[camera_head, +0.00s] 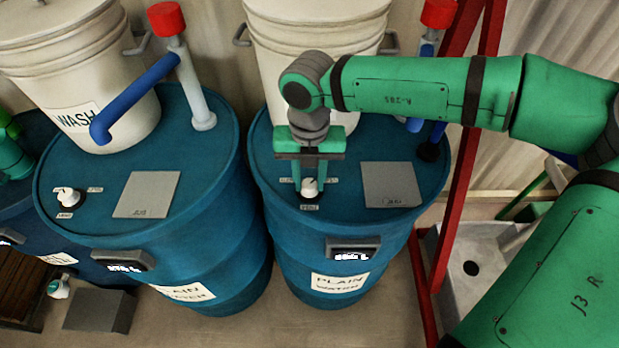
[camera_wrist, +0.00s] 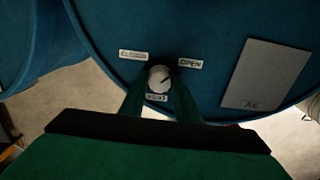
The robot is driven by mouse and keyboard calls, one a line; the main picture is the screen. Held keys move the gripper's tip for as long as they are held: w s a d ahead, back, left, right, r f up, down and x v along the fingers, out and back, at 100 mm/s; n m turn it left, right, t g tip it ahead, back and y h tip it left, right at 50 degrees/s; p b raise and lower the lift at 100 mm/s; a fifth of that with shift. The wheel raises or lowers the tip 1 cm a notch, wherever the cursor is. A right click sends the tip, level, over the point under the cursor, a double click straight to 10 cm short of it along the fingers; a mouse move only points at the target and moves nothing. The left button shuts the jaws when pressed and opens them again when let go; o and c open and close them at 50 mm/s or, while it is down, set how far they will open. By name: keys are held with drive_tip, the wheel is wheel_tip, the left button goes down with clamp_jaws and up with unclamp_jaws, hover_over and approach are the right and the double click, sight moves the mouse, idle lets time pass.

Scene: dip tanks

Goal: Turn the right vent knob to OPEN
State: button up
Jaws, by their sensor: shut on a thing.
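The right vent knob (camera_head: 310,186) is a small white dial on top of the right blue drum (camera_head: 300,255). In the wrist view the knob (camera_wrist: 159,77) sits between a CLOSED label (camera_wrist: 133,55) on the left and an OPEN label (camera_wrist: 190,63) on the right, with another label (camera_wrist: 157,99) below it. A dark mark on the knob's face seems to slant towards the OPEN side; its exact angle is hard to tell. My gripper (camera_head: 309,180) points down over the drum, its two fingers shut on the knob from either side.
A grey plate (camera_head: 390,185) lies on the drum top right of the knob. A white bucket (camera_head: 318,55) stands behind. The left drum (camera_head: 140,225) has its own white knob (camera_head: 68,197). A red frame (camera_head: 462,190) stands right of the right drum.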

sight(311, 184)
drive_tip(key=shift+s+d, duration=0.1)
idle(0.3)
drive_tip(key=o, duration=1)
drive_tip(key=shift+o, duration=0.2)
wheel_tip(311, 184, up, 11)
drive_tip(key=shift+f, duration=0.15)
